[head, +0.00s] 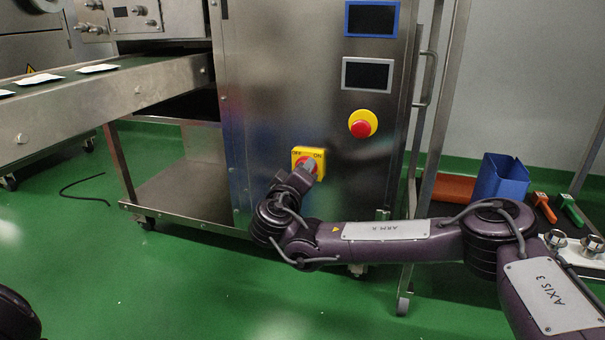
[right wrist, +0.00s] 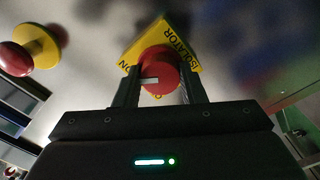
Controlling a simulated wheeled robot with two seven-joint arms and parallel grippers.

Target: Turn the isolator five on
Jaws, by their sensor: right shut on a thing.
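The isolator (head: 318,153) is a yellow plate with a red rotary knob, low on the front of the steel machine cabinet. OFF and ON are printed along its top. My right gripper (head: 307,168) reaches it from below and hides part of the knob. In the right wrist view the yellow plate (right wrist: 180,38) reads ISOLATOR, and the red knob (right wrist: 160,66) sits between the two fingers of my right gripper (right wrist: 158,90), which is shut on it. A pale mark shows on the knob. Which way the knob points is unclear. My left gripper is not in view.
A red emergency button on a yellow base (head: 362,124) is above right of the isolator. Two screens (head: 368,74) sit higher on the steel cabinet (head: 270,90). A conveyor (head: 110,95) runs left. A blue bin (head: 500,177) stands at right. Green floor is open in front.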

